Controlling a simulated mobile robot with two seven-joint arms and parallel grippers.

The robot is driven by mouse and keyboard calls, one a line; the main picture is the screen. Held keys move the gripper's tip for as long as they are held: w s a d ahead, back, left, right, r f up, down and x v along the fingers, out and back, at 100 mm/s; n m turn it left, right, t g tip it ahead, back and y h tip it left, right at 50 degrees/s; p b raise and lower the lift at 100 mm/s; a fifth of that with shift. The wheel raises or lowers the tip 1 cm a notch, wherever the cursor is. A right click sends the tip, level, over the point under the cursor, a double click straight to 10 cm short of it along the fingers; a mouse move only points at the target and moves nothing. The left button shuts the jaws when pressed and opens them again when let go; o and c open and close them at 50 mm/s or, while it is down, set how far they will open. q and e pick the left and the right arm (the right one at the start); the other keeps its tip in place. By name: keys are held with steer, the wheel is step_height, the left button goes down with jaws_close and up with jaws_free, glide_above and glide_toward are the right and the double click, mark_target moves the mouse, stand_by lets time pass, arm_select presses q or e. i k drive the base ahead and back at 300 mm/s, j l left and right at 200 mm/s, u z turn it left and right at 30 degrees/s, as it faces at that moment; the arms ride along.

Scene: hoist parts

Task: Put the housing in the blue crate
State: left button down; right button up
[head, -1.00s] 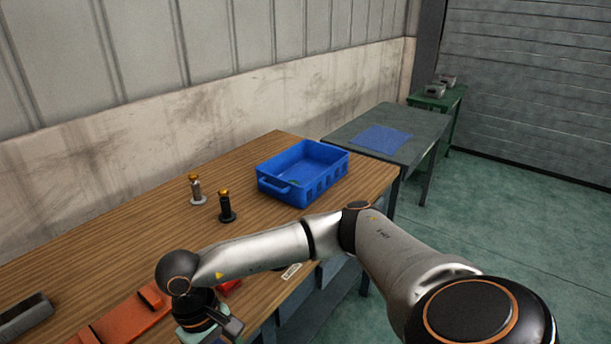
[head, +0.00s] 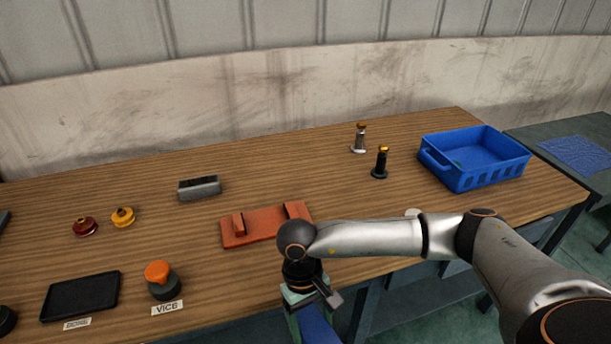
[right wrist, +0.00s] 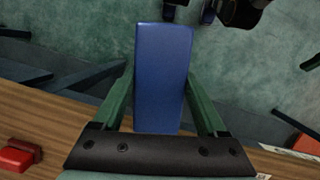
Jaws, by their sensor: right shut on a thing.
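My right gripper (head: 308,302) is shut on a blue block-like part, which I take to be the housing (head: 318,326). It hangs at the table's front edge, in front of the orange fixture. In the right wrist view the housing (right wrist: 163,75) stands out between the two green fingers, with the floor behind it. The blue crate (head: 474,160) sits on the right end of the wooden table, and its visible inside looks empty. The crate is well to the right of the gripper and farther back. My left gripper is not in view.
An orange fixture (head: 265,226) and a grey block (head: 199,187) lie on the table (head: 300,160). Two upright bolt-like parts (head: 380,162) stand just left of the crate. Black tray (head: 80,297), orange-topped button (head: 161,279) and small knobs (head: 123,217) are at left.

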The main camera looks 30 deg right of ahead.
mark_target(480, 163)
steer(key=k+l+u, duration=0.2)
steer(key=l, duration=0.15)
steer(key=l+u, duration=0.2)
steer(key=l, duration=0.2)
steer(key=k+l+u, duration=0.1)
steer(key=l, duration=0.25)
steer(key=k+l, duration=0.15)
steer(key=l, duration=0.25)
steer(key=k+l+u, duration=0.15)
steer(key=l, duration=0.2)
steer(key=k+l, duration=0.15)
steer(key=l, duration=0.2)
steer(key=k+l, duration=0.2)
steer(key=l, duration=0.2)
steer(key=k+l, duration=0.15)
steer(key=l, duration=0.25)
steer(key=k+l, duration=0.2)
steer(key=l, duration=0.25)
steer(key=k+l+u, duration=0.1)
steer(key=l, duration=0.3)
steer(key=k+l, duration=0.25)
steer(key=l, duration=0.15)
steer(key=k+l, duration=0.2)
steer(key=l, duration=0.2)
steer(key=k+l, duration=0.2)
steer(key=l, duration=0.2)
steer(key=i, duration=0.1)
steer(key=l+u, duration=0.05)
